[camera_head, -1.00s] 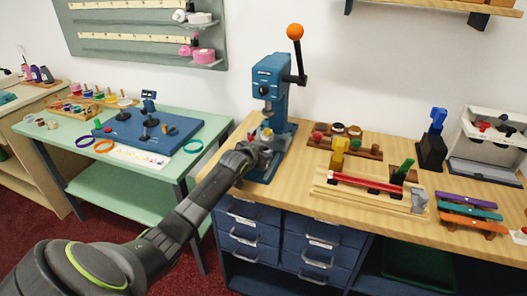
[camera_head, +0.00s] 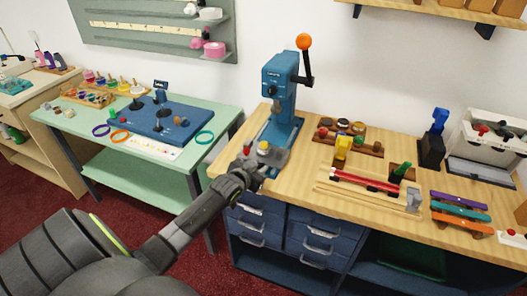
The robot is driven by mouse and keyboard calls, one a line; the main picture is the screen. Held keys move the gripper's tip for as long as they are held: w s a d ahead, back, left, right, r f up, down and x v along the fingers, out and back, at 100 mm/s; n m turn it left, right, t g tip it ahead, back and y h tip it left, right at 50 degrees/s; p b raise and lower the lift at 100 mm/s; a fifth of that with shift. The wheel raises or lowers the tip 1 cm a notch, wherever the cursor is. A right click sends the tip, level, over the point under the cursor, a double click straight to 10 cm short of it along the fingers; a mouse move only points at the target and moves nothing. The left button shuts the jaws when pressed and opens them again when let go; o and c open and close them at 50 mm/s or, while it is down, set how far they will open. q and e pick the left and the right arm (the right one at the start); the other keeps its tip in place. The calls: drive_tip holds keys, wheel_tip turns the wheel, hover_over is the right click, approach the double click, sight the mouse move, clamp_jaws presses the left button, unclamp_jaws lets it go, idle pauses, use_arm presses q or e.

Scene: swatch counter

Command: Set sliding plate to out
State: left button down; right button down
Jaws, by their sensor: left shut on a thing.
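A blue lever press (camera_head: 281,90) with an orange-knobbed handle (camera_head: 304,42) stands at the left end of the wooden counter. At its foot a grey plate (camera_head: 277,159), which looks like the sliding plate, sticks out toward the counter's front edge. A small yellow piece (camera_head: 264,147) sits on or just above the plate. My left gripper (camera_head: 248,163) is shut at the plate's front left, apparently on the plate or its small grip; the fingers hide the exact contact. My right gripper is not in view.
To the right on the counter (camera_head: 300,178) are a wooden rack of small pots (camera_head: 341,128), a fixture with a red bar (camera_head: 366,180) and coloured strips (camera_head: 460,214). A green table (camera_head: 200,160) with a blue board (camera_head: 160,120) stands at the left.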

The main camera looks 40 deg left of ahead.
use_arm(q)
drive_tip(key=shift+s+d, duration=0.1)
drive_tip(key=shift+s, duration=0.4)
drive_tip(key=shift+f, duration=0.25)
drive_tip(key=c, duration=1.6)
unclamp_jaws()
drive_tip(key=o, duration=0.4)
drive_tip(key=shift+s+r, duration=0.15)
drive_tip(key=shift+c, duration=0.2)
drive_tip(key=shift+r, duration=0.1)
drive_tip(key=v, duration=1.7)
drive_tip(key=shift+s+b, duration=0.2)
drive_tip(key=shift+b, duration=0.15)
